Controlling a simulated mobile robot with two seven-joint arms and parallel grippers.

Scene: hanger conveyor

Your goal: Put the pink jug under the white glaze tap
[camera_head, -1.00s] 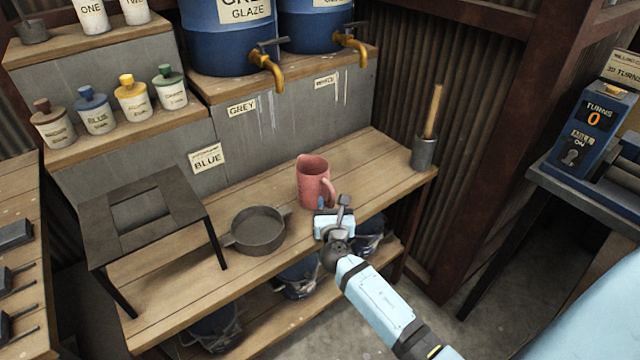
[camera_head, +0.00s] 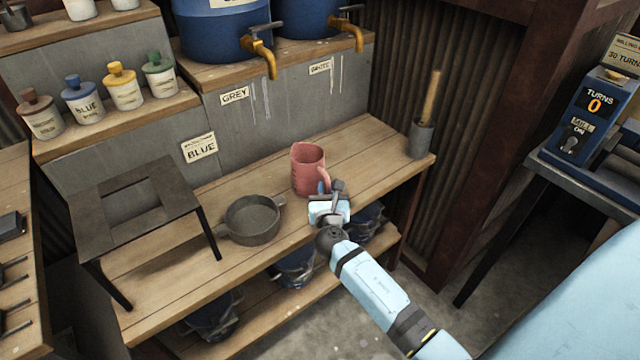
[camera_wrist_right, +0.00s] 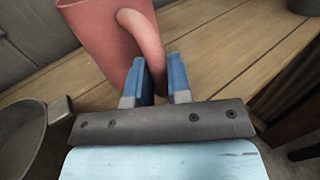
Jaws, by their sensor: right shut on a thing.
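The pink jug (camera_head: 308,168) is upright at the middle of the wooden bench, its handle toward me; I cannot tell whether its base touches the boards. My right gripper (camera_head: 325,190) is shut on the handle. In the right wrist view the blue fingertips (camera_wrist_right: 159,80) sit on both sides of the lower handle, and the pink jug (camera_wrist_right: 105,35) fills the top. The white glaze tap (camera_head: 352,33) is brass, on the right blue barrel, above a "WHITE" label (camera_head: 321,66) and behind and right of the jug. My left gripper is out of view.
The grey glaze tap (camera_head: 264,53) is left of the white one. A grey pan (camera_head: 252,221) stands left of the jug, beside a dark metal stand (camera_head: 185,205). A grey pot with a wooden handle (camera_head: 421,140) stands at the bench's right end. The bench behind the jug is clear.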

